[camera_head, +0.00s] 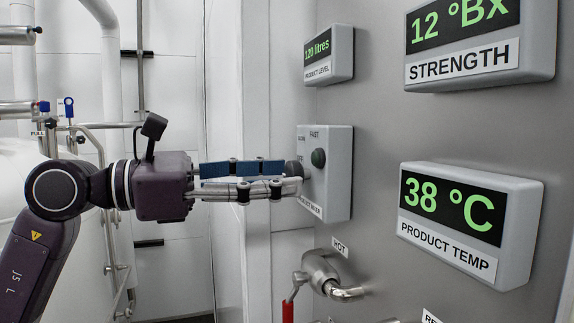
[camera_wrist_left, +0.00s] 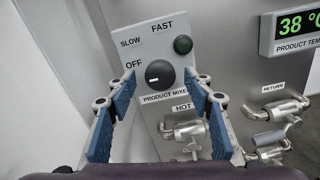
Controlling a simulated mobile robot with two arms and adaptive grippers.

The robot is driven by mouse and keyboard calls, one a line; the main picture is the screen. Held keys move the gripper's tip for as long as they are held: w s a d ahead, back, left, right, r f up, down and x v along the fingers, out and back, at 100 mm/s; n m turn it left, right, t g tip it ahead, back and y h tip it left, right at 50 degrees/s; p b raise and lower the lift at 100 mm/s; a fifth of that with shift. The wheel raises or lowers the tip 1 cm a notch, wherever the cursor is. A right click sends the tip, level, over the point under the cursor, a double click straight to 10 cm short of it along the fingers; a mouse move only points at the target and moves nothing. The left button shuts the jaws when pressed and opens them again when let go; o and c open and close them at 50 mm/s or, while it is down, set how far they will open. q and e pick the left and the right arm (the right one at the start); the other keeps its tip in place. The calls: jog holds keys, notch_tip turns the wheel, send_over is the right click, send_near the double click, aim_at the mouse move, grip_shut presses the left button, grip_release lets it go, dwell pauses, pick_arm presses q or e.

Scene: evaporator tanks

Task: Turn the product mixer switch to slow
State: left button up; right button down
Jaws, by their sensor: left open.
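The product mixer switch is a round black knob (camera_wrist_left: 160,76) on a grey panel box (camera_head: 338,178). Around it are the labels OFF at left, SLOW at upper left and FAST above. Its white mark lies on the knob's left side, nearest OFF. My left gripper (camera_head: 292,179) reaches in from the left, level with the knob. In the left wrist view my left gripper (camera_wrist_left: 160,84) is open, one blue-padded finger on each side of the knob. I cannot tell whether the fingers touch it. In the head view the fingers partly hide the knob. My right gripper is not in view.
A product level display (camera_head: 329,54) is above, and a product temp display (camera_head: 468,222) is to the right.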

pick_arm(q)
jog(key=shift+x, duration=1.05)
jog(key=shift+c, duration=0.3)
jog(key=c, duration=1.1)
